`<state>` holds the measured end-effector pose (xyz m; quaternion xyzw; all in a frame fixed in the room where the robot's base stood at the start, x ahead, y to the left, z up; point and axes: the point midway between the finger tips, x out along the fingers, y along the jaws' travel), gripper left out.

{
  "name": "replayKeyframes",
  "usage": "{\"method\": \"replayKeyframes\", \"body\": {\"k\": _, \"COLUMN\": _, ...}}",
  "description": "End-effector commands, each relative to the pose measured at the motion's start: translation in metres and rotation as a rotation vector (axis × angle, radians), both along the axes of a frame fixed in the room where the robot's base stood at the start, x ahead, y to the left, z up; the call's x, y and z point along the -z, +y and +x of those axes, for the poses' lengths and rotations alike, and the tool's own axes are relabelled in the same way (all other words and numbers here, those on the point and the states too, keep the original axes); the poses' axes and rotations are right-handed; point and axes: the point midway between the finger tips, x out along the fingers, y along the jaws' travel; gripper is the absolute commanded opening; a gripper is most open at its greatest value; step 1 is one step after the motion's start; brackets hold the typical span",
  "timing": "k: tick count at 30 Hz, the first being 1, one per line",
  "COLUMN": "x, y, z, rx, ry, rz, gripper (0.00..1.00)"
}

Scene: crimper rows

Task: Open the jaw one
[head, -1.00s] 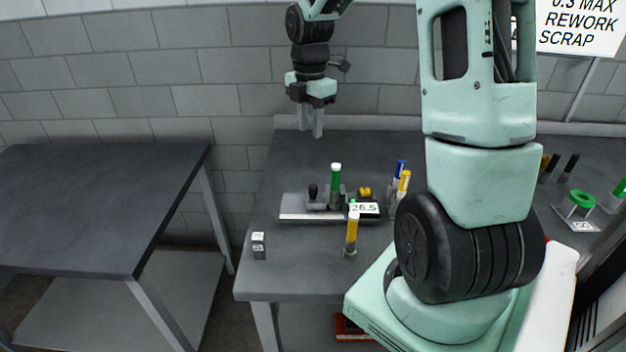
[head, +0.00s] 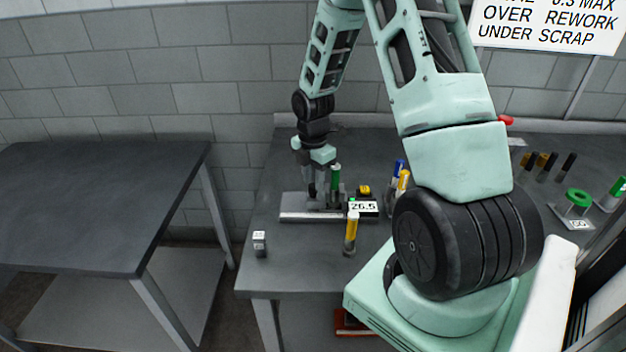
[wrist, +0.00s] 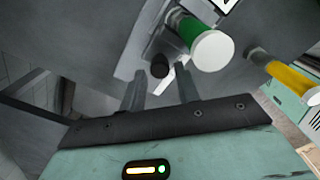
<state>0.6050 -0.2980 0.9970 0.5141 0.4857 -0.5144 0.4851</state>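The crimper fixture has a silver base plate (head: 300,217) on the table, with a display (head: 363,207) reading 26.5 and a yellow button (head: 364,190) at its right. A green tube (head: 336,180) with a white cap stands in it; it also shows in the wrist view (wrist: 196,36). A short black knob (wrist: 159,66) stands on the fixture beside the green tube. My gripper (head: 318,188) points down over the fixture's left part. In the wrist view its two fingers (wrist: 160,84) are apart, with the knob between and just beyond the tips. In the head view the fingers largely hide the knob.
A yellow tube (head: 350,235) stands in front of the fixture, and a small marked block (head: 259,244) sits at the front left. Blue and yellow tubes (head: 400,175) stand close to the right. A green ring stand (head: 578,200) is farther right. The left table (head: 90,200) is bare.

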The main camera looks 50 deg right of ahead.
Motion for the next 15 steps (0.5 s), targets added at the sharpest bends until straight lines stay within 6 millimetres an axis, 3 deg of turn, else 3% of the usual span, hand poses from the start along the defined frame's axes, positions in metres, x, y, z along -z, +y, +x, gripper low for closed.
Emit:
{"method": "replayKeyframes", "body": {"k": 6, "x": 0.014, "y": 0.0003, "z": 0.0001, "rx": -0.001, "ry": -0.001, "rz": 0.0, "gripper": 0.32}}
{"method": "replayKeyframes", "body": {"k": 14, "x": 0.0149, "y": 0.0001, "z": 0.0002, "rx": -0.001, "ry": -0.001, "rz": -0.001, "gripper": 0.32}}
{"method": "replayKeyframes", "body": {"k": 15, "x": 0.0149, "y": 0.0001, "z": 0.0001, "rx": -0.001, "ry": -0.001, "rz": -0.001, "gripper": 0.24}}
